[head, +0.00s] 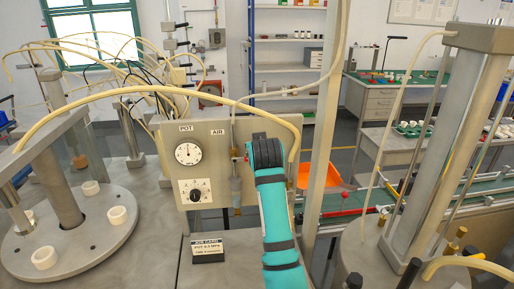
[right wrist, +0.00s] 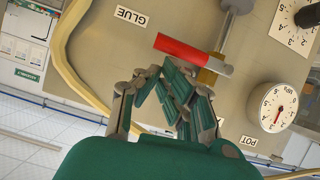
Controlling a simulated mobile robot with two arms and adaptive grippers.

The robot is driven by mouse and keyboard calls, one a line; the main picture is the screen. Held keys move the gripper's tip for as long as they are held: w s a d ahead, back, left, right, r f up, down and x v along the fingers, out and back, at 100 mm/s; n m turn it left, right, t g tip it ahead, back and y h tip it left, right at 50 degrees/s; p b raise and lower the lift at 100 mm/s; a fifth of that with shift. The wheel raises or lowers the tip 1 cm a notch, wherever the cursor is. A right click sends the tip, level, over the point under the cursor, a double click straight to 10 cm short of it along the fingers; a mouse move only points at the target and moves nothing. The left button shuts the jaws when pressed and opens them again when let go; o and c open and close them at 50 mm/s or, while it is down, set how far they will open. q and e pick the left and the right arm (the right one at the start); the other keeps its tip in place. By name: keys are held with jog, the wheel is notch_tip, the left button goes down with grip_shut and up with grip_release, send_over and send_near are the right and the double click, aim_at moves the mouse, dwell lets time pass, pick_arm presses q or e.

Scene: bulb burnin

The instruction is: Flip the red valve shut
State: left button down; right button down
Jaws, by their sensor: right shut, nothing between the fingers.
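The red valve handle (right wrist: 188,50) shows in the right wrist view as a flat red lever on a brass valve body (right wrist: 209,72), in line with a grey pipe on the panel. My right gripper (right wrist: 172,78) is shut and empty, its fingertips close to the lever. I cannot tell whether they touch it. In the head view my teal right arm reaches up to the panel (head: 217,140), and my wrist hides most of the valve and the gripper's fingers. My left gripper is not in view.
The panel carries a pressure gauge (head: 188,154) and a black knob (head: 195,192). A cream hose (right wrist: 72,62) arches around the valve area. A small sign (head: 208,250) stands below the panel. A round plate with white rings (head: 90,188) is at the left, and a metal post stands close to the right.

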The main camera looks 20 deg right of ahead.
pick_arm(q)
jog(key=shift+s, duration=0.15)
